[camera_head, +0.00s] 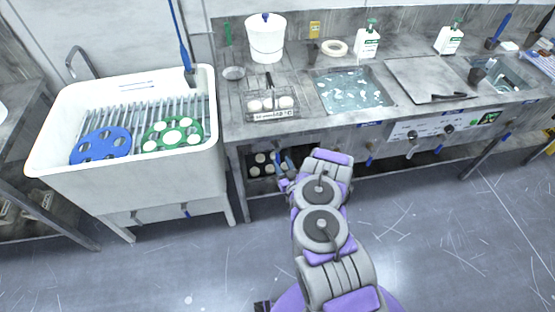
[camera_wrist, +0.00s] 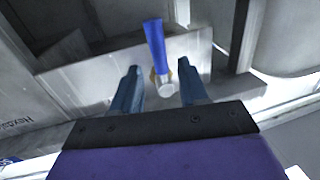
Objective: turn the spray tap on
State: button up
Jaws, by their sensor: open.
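A tap with a blue lever and a round silver end (camera_wrist: 156,42) shows in the wrist view, with brass-coloured metal beside it. My gripper (camera_wrist: 160,90) is open, its two blue fingers to the left and right of the tap's silver end; whether either finger touches it I cannot tell. The lever points up in the picture, beyond the fingertips. In the head view my gripper (camera_head: 284,164) is low at the front of the grey bench, left of my arm. I cannot single out this tap there.
The grey bench (camera_head: 415,118) carries bottles, a white bucket (camera_head: 265,40) and a basin (camera_head: 352,90). Other blue-handled taps (camera_head: 370,158) hang along its front. A white sink (camera_head: 50,150) with blue and green discs stands at left. The floor in front is clear.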

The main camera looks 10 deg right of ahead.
aim_at(278, 157)
jog(key=shift+w+a+b, duration=0.2)
jog(key=shift+w+b, duration=0.1)
jog(key=shift+w, duration=0.55)
jog(key=shift+w+a+b, duration=0.15)
jog(key=shift+w+b, duration=0.1)
jog(key=shift+w, duration=0.65)
jog(key=shift+w+a+b, duration=0.2)
jog(key=shift+w+b, duration=0.1)
jog(key=shift+w, duration=0.55)
grip_shut()
